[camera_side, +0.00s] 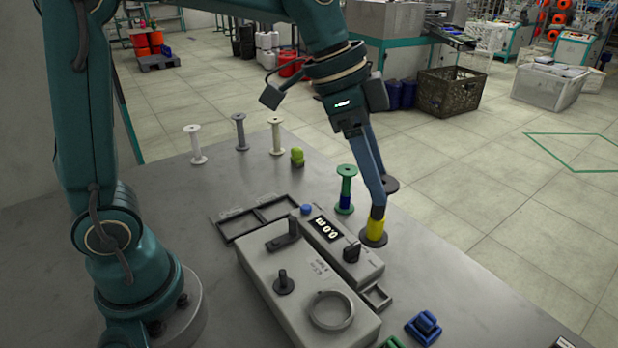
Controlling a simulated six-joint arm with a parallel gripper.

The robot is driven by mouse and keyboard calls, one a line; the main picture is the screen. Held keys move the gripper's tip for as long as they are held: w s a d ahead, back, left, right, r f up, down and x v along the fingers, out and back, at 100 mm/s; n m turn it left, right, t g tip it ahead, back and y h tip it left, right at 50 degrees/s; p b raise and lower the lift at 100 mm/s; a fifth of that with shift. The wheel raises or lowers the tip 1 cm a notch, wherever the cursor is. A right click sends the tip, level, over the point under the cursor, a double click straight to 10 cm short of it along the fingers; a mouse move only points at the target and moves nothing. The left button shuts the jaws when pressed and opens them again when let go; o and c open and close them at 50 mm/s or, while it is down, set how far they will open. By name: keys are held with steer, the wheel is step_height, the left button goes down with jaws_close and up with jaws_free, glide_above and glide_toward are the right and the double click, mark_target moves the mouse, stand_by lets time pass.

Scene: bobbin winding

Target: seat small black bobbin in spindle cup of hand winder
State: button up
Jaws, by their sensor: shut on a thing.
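A black bobbin (375,239) with yellow winding on its lower part stands roughly upright, right of the winder. My gripper (378,205) comes down from above and is shut on it. The fingers hide much of its middle; its upper flange shows behind them. I cannot tell whether its base touches the table. The hand winder (262,262) is a grey box with a dark crank-like lever (284,235), a short dark post (283,282) and a raised round ring (331,310), which looks like an empty cup.
A display unit (327,228) with knobs lies along the winder's right side. A green bobbin (346,187) with blue winding stands behind. White and grey bobbins (240,132) stand farther back, near a yellow-green object (297,157). A dark divided tray (257,217) lies left. A blue block (424,328) sits at front right.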

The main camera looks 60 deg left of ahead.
steer(key=s+d+r+m, duration=0.2)
steer(key=s+d+m, duration=0.1)
steer(key=s, duration=0.7)
steer(key=shift+g+h, duration=0.3)
steer(key=shift+g, duration=0.1)
steer(key=shift+d+f, duration=0.2)
steer(key=shift+f, duration=2.2)
steer(key=shift+f, duration=0.6)
steer(key=shift+f, duration=0.35)
steer(key=o, duration=1.1)
steer(key=shift+c, duration=0.2)
